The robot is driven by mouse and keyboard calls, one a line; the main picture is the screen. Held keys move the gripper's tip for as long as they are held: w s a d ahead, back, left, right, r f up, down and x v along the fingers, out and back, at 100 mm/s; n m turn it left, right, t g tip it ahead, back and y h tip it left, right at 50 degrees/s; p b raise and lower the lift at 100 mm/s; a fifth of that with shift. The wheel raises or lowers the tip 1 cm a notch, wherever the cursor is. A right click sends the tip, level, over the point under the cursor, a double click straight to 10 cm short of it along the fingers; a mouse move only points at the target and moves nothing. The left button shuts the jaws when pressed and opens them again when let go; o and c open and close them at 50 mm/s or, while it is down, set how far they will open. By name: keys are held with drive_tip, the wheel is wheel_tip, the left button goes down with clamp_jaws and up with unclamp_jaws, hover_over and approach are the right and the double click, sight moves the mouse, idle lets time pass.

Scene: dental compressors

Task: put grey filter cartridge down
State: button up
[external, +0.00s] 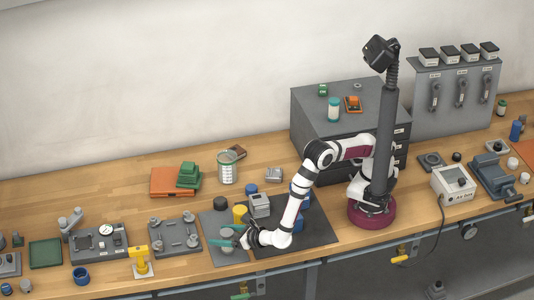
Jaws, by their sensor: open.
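A small grey cylinder (226,233), which looks like the grey filter cartridge, stands upright on the grey mat (213,218) near the bench's front. My gripper (221,237) reaches it from the right, low over the mat. Its teal fingers are open, one on the far side and one on the near side of the cylinder. The fingers partly cover the cylinder, and I cannot tell whether they touch it.
A dark mat (319,236) lies under my arm. A yellow cylinder (240,214), a grey block-shaped unit (260,205) and blue cylinders (298,222) stand close by. A grey fixture plate (174,237) lies to the left. A clear jar (228,168) stands behind.

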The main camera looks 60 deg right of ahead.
drive_tip(key=v, duration=1)
drive_tip(key=shift+s+r, duration=0.25)
drive_tip(key=shift+s, duration=0.1)
